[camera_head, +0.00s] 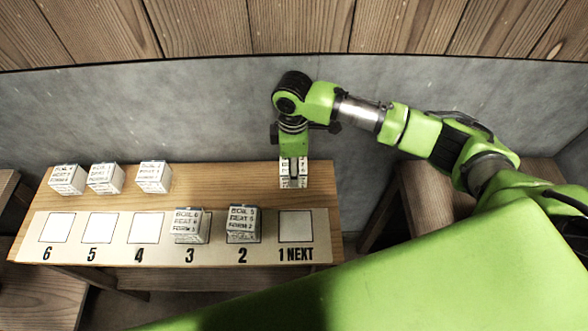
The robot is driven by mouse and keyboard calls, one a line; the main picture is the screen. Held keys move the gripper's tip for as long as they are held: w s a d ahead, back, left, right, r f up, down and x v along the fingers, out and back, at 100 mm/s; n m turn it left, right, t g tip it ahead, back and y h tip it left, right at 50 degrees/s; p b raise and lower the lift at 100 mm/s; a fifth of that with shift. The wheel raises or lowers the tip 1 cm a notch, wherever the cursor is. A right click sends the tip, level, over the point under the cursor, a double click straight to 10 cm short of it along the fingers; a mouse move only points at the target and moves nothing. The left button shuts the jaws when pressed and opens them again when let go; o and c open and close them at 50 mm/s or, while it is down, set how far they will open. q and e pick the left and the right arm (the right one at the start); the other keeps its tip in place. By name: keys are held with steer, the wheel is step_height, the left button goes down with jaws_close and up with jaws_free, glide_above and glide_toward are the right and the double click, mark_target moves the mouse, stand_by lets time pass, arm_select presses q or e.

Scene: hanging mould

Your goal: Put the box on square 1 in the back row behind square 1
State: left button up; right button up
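Square 1 (296,226), marked "1 NEXT", is an empty white square at the right end of the front strip. A white box with printed text (286,181) stands on the wooden table (230,180) in the back row behind square 1. My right gripper (293,178) points down at this box from above, with dark finger parts in front of it. The gripper hides much of the box, so I cannot tell whether the fingers are closed on it or just around it. My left gripper is not in view.
Boxes stand on square 2 (242,225) and square 3 (188,226). Squares 4, 5 and 6 are empty, with three boxes (106,179) in the back row behind them. The back row between these and my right gripper is clear. A grey wall (180,110) stands behind the table.

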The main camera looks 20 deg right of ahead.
steer(key=shift+w+d+f, duration=0.2)
steer(key=shift+w+f, duration=0.15)
steer(key=shift+f, duration=0.1)
step_height(320, 180, down, 2)
steer(key=shift+f+p, duration=0.1)
steer(key=shift+p, duration=0.6)
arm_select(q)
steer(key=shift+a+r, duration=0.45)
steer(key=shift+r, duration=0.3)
arm_select(e)
steer(key=shift+f, duration=0.5)
steer(key=shift+f, duration=0.1)
steer(key=o, duration=1.2)
steer(key=shift+o, duration=0.2)
step_height(320, 180, up, 12)
steer(key=b, duration=0.2)
steer(key=shift+b, duration=0.3)
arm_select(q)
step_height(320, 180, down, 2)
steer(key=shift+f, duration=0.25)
